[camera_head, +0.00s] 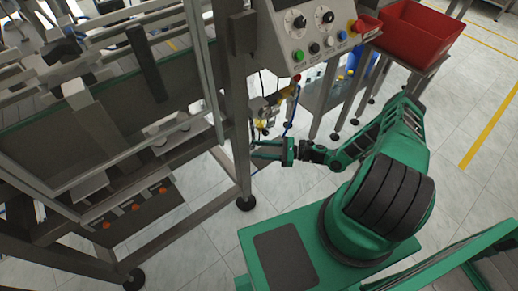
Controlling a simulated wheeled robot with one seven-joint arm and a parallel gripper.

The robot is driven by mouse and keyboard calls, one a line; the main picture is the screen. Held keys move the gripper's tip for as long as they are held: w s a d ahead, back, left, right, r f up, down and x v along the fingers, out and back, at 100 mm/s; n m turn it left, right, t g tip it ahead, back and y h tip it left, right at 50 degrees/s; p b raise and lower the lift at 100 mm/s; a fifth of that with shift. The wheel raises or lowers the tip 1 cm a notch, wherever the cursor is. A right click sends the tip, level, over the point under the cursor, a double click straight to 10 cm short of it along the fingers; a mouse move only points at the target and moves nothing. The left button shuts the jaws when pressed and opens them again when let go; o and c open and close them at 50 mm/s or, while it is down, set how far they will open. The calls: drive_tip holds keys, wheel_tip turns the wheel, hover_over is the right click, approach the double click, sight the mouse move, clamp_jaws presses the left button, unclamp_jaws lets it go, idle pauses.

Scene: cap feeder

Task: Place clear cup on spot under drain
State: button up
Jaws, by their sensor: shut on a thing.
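My gripper (262,151) reaches left from the green arm, low beside the machine's leg. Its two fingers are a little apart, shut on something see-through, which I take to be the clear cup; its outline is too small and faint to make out. The drain fittings (262,124), a small cluster of metal and yellow parts, hang on the machine's side just above the fingers. The spot under the drain cannot be made out. I cannot tell whether the cup touches anything below.
The machine's metal leg (240,150) stands close left of my fingers. A control panel (312,28) with dials and buttons is above. A blue hose (291,116) hangs near the wrist. A red bin (418,33) stands at upper right. Tiled floor (470,110) at right is clear.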

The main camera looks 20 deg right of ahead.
drive_tip(key=o, duration=1)
drive_tip(key=shift+o, duration=0.2)
drive_tip(key=shift+r, duration=0.55)
drive_tip(key=v, duration=1.2)
drive_tip(key=shift+s, duration=0.15)
